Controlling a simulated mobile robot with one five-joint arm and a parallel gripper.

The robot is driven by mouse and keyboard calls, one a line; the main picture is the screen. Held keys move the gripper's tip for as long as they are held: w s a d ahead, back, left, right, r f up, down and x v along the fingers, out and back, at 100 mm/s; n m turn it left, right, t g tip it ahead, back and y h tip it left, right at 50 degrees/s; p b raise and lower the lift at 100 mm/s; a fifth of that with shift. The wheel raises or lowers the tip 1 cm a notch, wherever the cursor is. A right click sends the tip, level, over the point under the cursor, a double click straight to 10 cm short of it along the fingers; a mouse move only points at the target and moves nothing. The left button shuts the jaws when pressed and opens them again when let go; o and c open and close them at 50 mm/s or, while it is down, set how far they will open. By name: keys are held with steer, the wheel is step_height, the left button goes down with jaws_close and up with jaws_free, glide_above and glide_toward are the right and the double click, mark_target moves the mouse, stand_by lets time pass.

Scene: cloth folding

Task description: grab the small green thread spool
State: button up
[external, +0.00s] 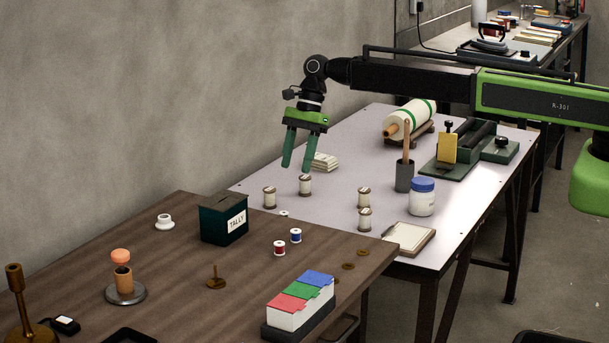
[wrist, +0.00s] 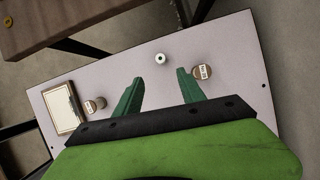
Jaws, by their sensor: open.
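My gripper (external: 296,167) is open and empty above the pale table, its two green fingers pointing down. In the wrist view its fingers (wrist: 159,76) are apart, with a small white round-topped spool (wrist: 161,58) just beyond the gap. I cannot see that spool's thread colour. A small white top (external: 284,213) shows at the brown table's edge in the external view, mostly hidden; it may be the same spool. No spool shows clearly green thread. Beige spools stand below my gripper, one (external: 305,185) close under the fingers and one (external: 269,197) to its left.
More beige spools (external: 364,197), a blue-lidded jar (external: 422,197), a dark cup (external: 404,177) and a framed pad (external: 410,237) stand rightward on the pale table. A red spool (external: 279,248), a blue spool (external: 295,236) and a dark green tally box (external: 224,220) stand on the brown table.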

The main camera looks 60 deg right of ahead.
steer(key=b+x, duration=1)
steer(key=x, duration=0.3)
steer(key=shift+w, duration=0.15)
steer(key=shift+r, duration=0.2)
jaws_close()
